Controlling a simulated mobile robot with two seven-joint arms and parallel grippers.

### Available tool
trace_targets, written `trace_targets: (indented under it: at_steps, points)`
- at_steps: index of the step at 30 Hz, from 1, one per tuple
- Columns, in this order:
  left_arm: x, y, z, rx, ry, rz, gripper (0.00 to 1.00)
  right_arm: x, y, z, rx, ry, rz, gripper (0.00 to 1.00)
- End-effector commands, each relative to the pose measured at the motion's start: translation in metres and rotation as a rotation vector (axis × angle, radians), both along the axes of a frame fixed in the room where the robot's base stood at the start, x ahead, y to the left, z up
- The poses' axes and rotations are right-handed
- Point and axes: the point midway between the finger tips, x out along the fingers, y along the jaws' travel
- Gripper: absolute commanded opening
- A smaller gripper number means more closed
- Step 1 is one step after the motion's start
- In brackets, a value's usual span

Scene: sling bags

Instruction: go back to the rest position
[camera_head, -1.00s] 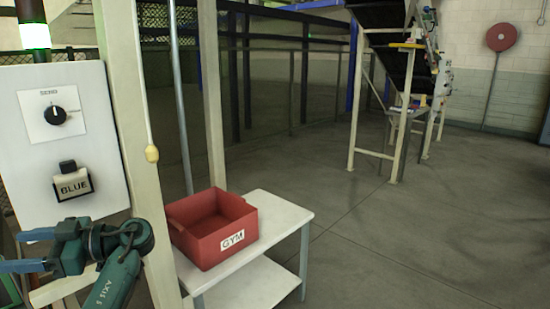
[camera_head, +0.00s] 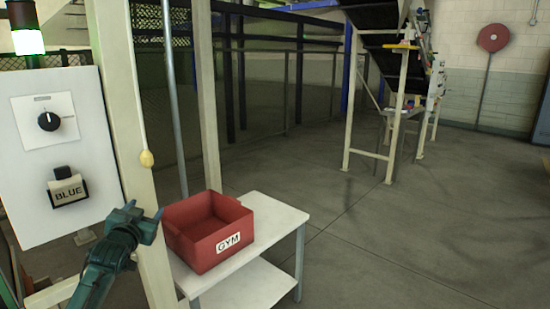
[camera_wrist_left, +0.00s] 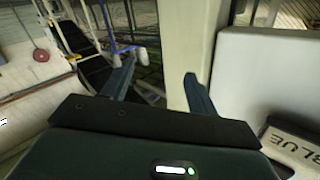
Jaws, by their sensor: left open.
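My left gripper (camera_head: 143,212) is in the lower left of the head view, in front of the pale post and left of the red bin. Its fingers point up and to the right. In the left wrist view its two fingers (camera_wrist_left: 158,82) are spread apart with nothing between them, so it is open and empty. My right gripper does not show in either view.
A red GYM bin (camera_head: 205,255) sits on a white table (camera_head: 270,214). Open floor lies right.

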Motion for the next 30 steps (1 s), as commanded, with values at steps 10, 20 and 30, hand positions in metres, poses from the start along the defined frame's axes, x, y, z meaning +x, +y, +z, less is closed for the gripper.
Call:
trace_targets:
  at_steps: [10, 20, 30]
  points:
    - [-0.093, -0.077, -0.140, -0.038, 0.190, -0.119, 0.59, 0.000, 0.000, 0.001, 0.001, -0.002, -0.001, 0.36]
    - [-0.280, -0.171, -0.252, -0.186, 0.435, -0.248, 0.59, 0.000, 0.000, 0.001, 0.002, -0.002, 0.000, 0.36]
    - [-0.393, -0.212, -0.265, -0.307, 0.566, -0.277, 0.59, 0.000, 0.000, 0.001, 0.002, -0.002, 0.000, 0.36]
